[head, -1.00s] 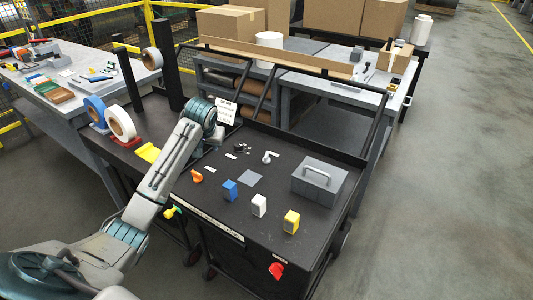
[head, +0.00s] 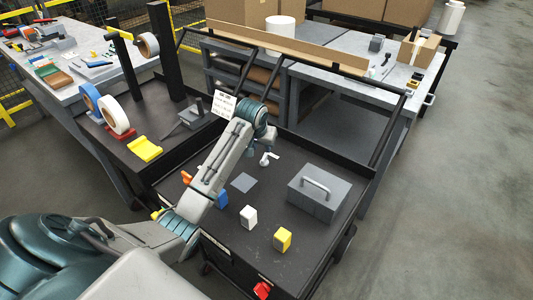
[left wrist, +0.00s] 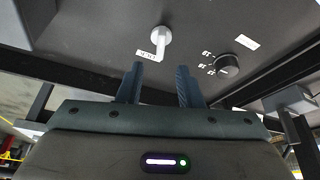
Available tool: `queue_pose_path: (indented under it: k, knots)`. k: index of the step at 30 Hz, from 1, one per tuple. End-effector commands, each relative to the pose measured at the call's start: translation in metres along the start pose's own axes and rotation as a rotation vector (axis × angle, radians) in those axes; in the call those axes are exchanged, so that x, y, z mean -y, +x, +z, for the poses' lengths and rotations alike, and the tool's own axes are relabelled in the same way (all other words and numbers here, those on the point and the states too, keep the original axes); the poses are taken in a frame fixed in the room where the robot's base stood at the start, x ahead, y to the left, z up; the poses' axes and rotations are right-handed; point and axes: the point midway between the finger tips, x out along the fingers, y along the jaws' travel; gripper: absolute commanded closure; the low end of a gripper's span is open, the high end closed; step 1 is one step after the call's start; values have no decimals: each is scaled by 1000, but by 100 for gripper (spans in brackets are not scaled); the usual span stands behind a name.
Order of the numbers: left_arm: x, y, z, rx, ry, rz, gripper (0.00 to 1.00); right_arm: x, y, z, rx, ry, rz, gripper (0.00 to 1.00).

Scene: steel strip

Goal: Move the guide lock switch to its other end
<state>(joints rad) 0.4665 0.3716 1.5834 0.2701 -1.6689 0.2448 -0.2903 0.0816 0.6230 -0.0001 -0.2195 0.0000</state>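A white lever switch (head: 267,158) sits on the black cart top; it also shows in the left wrist view (left wrist: 160,40), beside a small white label whose print I cannot read. A round black knob (left wrist: 228,66) with small labels is to its right in the left wrist view; my arm hides it in the head view. I cannot tell for certain which one is the guide lock switch. My left gripper (left wrist: 157,86) is open and empty, its fingertips near the white lever's end, apparently apart from it. My right gripper is not in view.
A grey box with a handle (head: 317,194) stands right of the lever. Blue (head: 222,198), white (head: 248,217) and yellow (head: 282,239) blocks stand in front.

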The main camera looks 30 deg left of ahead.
Motion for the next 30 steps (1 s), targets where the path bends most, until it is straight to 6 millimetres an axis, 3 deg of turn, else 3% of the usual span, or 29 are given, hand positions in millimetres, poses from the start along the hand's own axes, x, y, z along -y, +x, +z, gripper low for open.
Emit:
queue_pose_path:
  k: [6, 12, 18, 26, 30]
  knots:
    - [0, 42, 0, 4, -2, 0, 67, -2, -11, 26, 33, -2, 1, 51]
    - [0, 72, 0, 2, -2, -1, 67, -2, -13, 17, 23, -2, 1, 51]
    - [0, 84, 0, 0, 0, -1, 67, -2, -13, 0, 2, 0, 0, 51]
    - [0, 85, 0, 0, 0, -1, 67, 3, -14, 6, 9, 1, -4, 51]
    - [0, 85, 0, 0, 0, -1, 95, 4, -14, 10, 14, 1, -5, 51]
